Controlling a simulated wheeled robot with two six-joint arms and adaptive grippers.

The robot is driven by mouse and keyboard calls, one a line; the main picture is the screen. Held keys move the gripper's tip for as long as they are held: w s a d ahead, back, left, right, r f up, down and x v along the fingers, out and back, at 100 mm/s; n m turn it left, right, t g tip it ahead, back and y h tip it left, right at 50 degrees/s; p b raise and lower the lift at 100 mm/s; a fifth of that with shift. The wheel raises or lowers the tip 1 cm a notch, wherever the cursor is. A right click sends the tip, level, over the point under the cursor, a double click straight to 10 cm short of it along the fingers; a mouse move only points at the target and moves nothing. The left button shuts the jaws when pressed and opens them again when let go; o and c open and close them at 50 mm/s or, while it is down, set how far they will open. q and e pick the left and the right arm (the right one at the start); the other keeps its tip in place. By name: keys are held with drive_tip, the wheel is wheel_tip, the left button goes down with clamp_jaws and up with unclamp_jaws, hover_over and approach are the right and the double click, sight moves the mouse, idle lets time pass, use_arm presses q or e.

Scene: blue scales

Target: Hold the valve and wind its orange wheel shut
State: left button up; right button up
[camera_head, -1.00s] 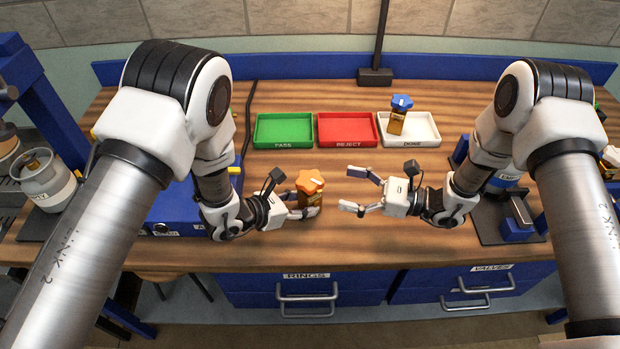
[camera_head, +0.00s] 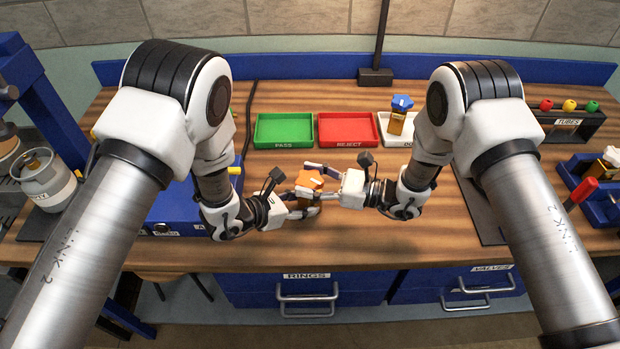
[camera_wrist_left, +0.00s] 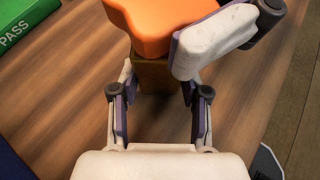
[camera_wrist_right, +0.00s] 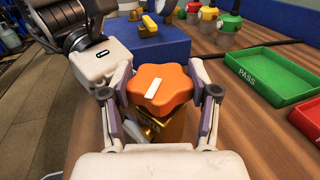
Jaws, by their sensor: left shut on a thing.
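The valve has a brass body (camera_wrist_right: 172,128) and an orange lobed wheel (camera_wrist_right: 160,88) with a white mark on top. It stands upright at the table's front middle. My left gripper (camera_head: 304,207) is shut on the body below the wheel; the body also shows in the left wrist view (camera_wrist_left: 153,76). My right gripper (camera_head: 305,178) comes in from the right at wheel height. Its fingers are spread, one on each side of the wheel, very close to its rim; contact is unclear. In the head view the fingers partly hide the valve.
Behind stand a green PASS tray (camera_head: 284,143), a red REJECT tray (camera_head: 347,143) and a white tray (camera_head: 391,143) holding a blue-wheeled valve (camera_head: 399,114). A blue box (camera_head: 178,207) lies left of the valve. The wood in front of the trays is clear.

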drive_tip(key=m+t+h, duration=0.1)
drive_tip(key=m+t, duration=0.1)
drive_tip(key=t, duration=0.1)
drive_tip(key=shift+a+m+t+h, duration=0.1)
drive_tip(key=shift+m+t+h, duration=0.2)
drive_tip(key=shift+t, duration=0.1)
use_arm(q)
drive_tip(key=shift+s, duration=0.1)
use_arm(e)
drive_tip(key=m+t+h, duration=0.1)
drive_tip(key=m+t, duration=0.1)
drive_tip(key=shift+t+h, duration=0.3)
drive_tip(key=shift+h, duration=0.1)
drive_tip(key=o, duration=1.2)
drive_tip(key=shift+d, duration=0.2)
drive_tip(key=v, duration=1.2)
drive_tip(key=shift+a, duration=0.1)
